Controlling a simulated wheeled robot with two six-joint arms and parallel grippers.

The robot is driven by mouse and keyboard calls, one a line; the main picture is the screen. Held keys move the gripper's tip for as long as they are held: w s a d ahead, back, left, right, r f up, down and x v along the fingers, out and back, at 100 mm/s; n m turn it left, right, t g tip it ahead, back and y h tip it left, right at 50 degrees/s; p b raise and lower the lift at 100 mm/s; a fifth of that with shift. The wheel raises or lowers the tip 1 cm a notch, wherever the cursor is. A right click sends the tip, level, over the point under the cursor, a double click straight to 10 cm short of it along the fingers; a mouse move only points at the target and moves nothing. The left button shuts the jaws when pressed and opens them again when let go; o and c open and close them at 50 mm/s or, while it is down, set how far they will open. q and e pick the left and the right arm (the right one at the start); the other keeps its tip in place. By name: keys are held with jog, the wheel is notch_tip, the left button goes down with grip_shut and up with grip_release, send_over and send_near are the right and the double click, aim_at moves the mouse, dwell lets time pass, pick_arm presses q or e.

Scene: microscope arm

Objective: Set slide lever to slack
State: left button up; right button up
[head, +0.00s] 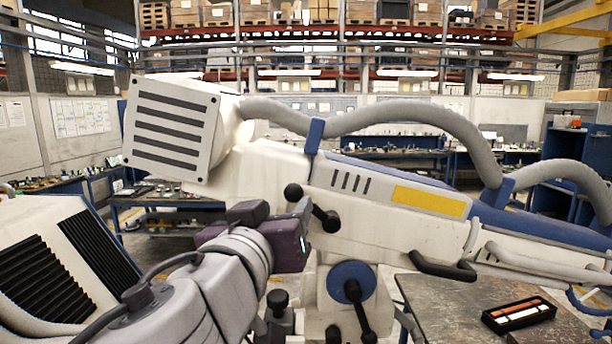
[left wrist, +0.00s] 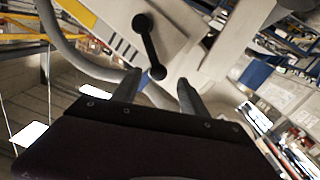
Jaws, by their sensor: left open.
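A black lever with a ball at each end (head: 312,207) sits on the side of the white microscope arm (head: 265,170). It slants from upper left to lower right in the head view. The lever also shows in the left wrist view (left wrist: 149,45), with one ball near the space between my fingertips. My left gripper (head: 303,209) is open and close to the lever, its fingers overlapping it in the head view. In the left wrist view, the open left fingers (left wrist: 157,83) are on either side of the lever's near ball. Contact cannot be told. My right gripper is out of view.
Below is a blue round hub (head: 350,280) with another black lever (head: 361,318). A black bent handle (head: 440,268) sticks out at the right. A metal table (head: 430,300) holds a black tray (head: 519,328). A white vented box (head: 60,260) stands at the left.

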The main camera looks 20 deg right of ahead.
aim_at(291, 197)
pick_arm(q)
jog(key=shift+w+d, duration=0.35)
jog(key=shift+w, duration=0.2)
jog(key=shift+s+a+r, duration=0.1)
jog(key=shift+s+a, duration=0.05)
jog(key=shift+s, duration=0.1)
jog(key=shift+s+a+r+p, duration=0.2)
jog(key=shift+r+p, duration=0.2)
jog(key=shift+p, duration=0.2)
jog(key=shift+s+a+r+p, duration=0.1)
jog(key=shift+a+r+p, duration=0.1)
jog(key=shift+r+p, duration=0.3)
jog(key=x, duration=0.2)
jog(key=f+p+x, duration=0.1)
jog(key=x, duration=0.5)
jog(key=shift+w+d+f+p, duration=0.1)
jog(key=shift+d+f+p, duration=0.1)
jog(key=shift+d+p, duration=0.15)
jog(key=shift+s+a+r, duration=0.3)
jog(key=shift+s+a, duration=0.3)
jog(key=shift+s, duration=0.2)
jog(key=shift+w+d+f, duration=0.1)
jog(key=shift+w+d, duration=0.05)
jog(key=shift+d, duration=0.05)
grip_shut()
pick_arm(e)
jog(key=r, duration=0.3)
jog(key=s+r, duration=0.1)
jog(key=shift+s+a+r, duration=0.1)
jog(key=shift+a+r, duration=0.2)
